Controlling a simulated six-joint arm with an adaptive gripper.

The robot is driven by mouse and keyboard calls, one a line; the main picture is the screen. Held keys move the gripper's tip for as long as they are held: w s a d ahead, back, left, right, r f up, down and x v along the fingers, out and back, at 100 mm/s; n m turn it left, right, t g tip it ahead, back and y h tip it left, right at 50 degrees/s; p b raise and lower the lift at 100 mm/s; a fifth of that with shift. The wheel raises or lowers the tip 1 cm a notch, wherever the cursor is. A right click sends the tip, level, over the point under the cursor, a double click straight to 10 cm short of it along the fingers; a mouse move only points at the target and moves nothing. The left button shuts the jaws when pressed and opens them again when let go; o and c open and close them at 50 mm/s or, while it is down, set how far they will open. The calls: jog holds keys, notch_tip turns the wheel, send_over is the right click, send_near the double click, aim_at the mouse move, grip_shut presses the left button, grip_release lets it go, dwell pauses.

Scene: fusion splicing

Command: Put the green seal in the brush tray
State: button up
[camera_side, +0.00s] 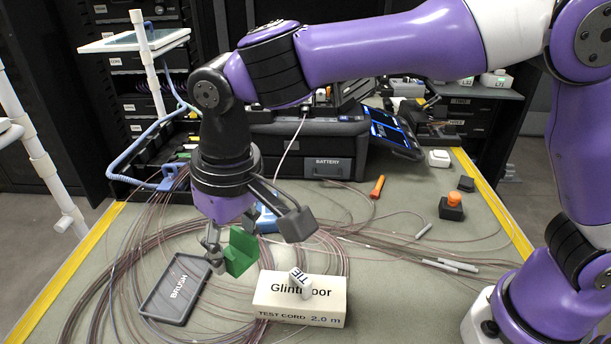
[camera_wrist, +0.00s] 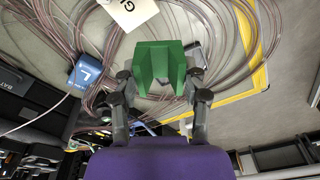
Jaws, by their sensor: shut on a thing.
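The green seal (camera_side: 240,251) is a green block with a notch, held off the table between the fingers of my gripper (camera_side: 214,246). In the wrist view the green seal (camera_wrist: 160,66) sits between the two fingertips of my gripper (camera_wrist: 160,88), which is shut on it. The brush tray (camera_side: 198,303) is a dark shallow tray labelled BRUSH, lying on the table just left of and below the gripper in the side view. The seal is to the right of the tray's upper right corner there. In the wrist view the tray is mostly hidden behind the seal.
A black BATTERY case (camera_side: 330,168) stands behind. A blue piece (camera_wrist: 88,70) lies near the cables.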

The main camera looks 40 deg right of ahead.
jog(key=s+a+n, duration=0.4)
jog(key=a+n, duration=0.2)
jog(key=a, duration=0.3)
send_over(188, 303)
jog(key=shift+n+y, duration=0.3)
jog(key=shift+n, duration=0.1)
notch_tip(188, 303, down, 6)
jog(key=shift+d+f, duration=0.15)
jog(key=shift+f, duration=0.1)
jog(key=shift+w+f, duration=0.1)
jog(key=shift+f, duration=2)
jog(key=o, duration=1.1)
jog(key=shift+f, duration=0.1)
jog(key=shift+o, duration=0.2)
